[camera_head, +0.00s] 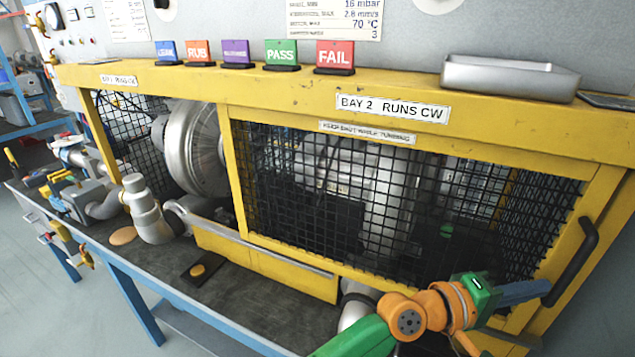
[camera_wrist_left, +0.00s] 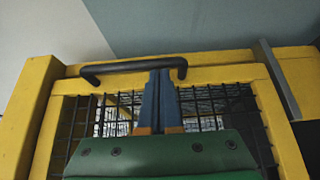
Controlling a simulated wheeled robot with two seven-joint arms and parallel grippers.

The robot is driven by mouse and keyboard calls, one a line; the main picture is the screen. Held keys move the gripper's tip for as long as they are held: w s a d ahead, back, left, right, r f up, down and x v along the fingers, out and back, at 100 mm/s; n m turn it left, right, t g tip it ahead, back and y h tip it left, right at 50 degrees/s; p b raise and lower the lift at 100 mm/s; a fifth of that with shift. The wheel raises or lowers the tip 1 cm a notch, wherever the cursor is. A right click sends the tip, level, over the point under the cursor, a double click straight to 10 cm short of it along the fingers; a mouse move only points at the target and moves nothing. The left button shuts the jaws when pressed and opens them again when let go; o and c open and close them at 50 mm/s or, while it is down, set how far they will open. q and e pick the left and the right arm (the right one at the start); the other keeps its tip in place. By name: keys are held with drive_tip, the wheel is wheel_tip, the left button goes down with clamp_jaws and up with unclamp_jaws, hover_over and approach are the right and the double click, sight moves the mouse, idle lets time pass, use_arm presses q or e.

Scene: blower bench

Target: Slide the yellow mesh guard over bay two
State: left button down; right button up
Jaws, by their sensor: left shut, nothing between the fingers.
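The yellow-framed black mesh guard (camera_head: 330,190) stands across the front under the "BAY 2 RUNS CW" label (camera_head: 393,108); metal machinery shows through its mesh. Its black bar handle (camera_head: 574,262) is upright on the right frame member. The handle also shows in the left wrist view (camera_wrist_left: 110,69), with the yellow frame (camera_wrist_left: 225,73) behind it. My left gripper (camera_head: 545,289) has its blue fingers together, with the tips at the handle's lower part. In the left wrist view the fingers (camera_wrist_left: 160,76) overlap the handle bar; I cannot tell whether they touch it. My right gripper is out of view.
Left of the guard, a round metal blower housing (camera_head: 193,150) shows in an unscreened opening. A grey metal tray (camera_head: 510,78) and several coloured signs, including PASS (camera_head: 281,53), sit on the yellow top beam. Pipe fittings (camera_head: 145,208) stand on the dark bench at left.

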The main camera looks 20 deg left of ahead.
use_arm(q)
drive_tip(key=shift+s+d, duration=0.15)
drive_tip(key=shift+d, duration=0.8)
